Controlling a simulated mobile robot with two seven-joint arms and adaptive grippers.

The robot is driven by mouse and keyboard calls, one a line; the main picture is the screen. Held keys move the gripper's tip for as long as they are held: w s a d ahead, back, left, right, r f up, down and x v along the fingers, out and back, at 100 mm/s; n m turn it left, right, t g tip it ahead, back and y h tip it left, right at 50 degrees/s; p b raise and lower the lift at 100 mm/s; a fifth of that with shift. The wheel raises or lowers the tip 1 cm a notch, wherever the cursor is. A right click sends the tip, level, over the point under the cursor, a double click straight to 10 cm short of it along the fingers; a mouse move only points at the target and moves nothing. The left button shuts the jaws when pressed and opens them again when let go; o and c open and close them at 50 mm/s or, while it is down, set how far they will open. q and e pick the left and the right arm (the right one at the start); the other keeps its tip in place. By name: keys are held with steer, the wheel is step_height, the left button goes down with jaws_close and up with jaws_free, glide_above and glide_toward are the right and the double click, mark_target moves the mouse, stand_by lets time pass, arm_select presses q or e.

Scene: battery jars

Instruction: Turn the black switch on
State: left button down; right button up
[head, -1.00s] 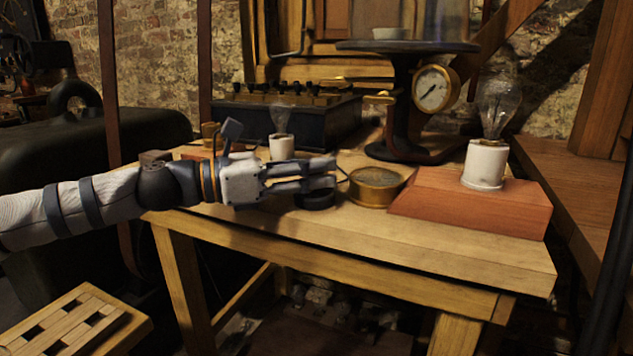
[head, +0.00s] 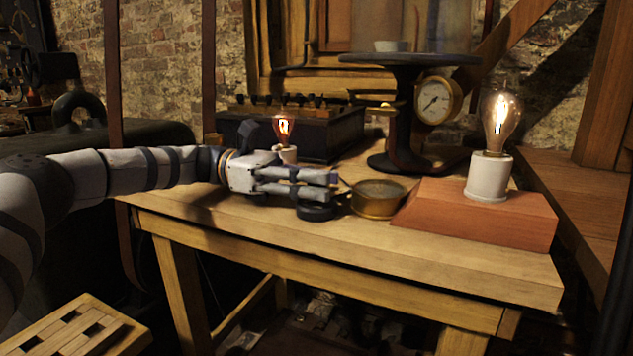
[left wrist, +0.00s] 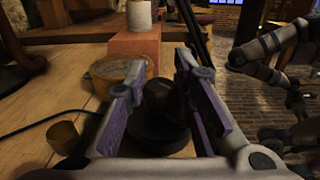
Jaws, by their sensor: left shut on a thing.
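The black switch (head: 317,212) has a round dark base on the wooden table, left of the brass round instrument. My left gripper (head: 330,185) lies level over the base, its fingers around the switch's upper part. In the left wrist view the dark switch (left wrist: 158,128) sits between the two fingers, which are shut on it. The fingers hide the knob in the head view. The large bulb (head: 500,120) on the red-brown block glows, and so does the small bulb (head: 284,130) behind my gripper. My right gripper cannot be made out in either view.
The brass instrument (head: 378,198) is close to my fingertips. The red-brown block (head: 470,215) stands to its right. A dark box (head: 335,130) and a black stand with a dial (head: 437,100) are behind. The table's front strip (head: 400,245) is clear.

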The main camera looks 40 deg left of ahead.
arm_select(q)
steer(key=shift+f+g, duration=0.2)
steer(key=shift+g, duration=0.2)
steer(key=c, duration=1.3)
jaws_free()
steer(key=shift+d, duration=0.1)
steer(key=shift+c, duration=0.2)
steer(key=shift+r, duration=0.1)
step_height(320, 180, up, 10)
steer(key=shift+f, duration=0.1)
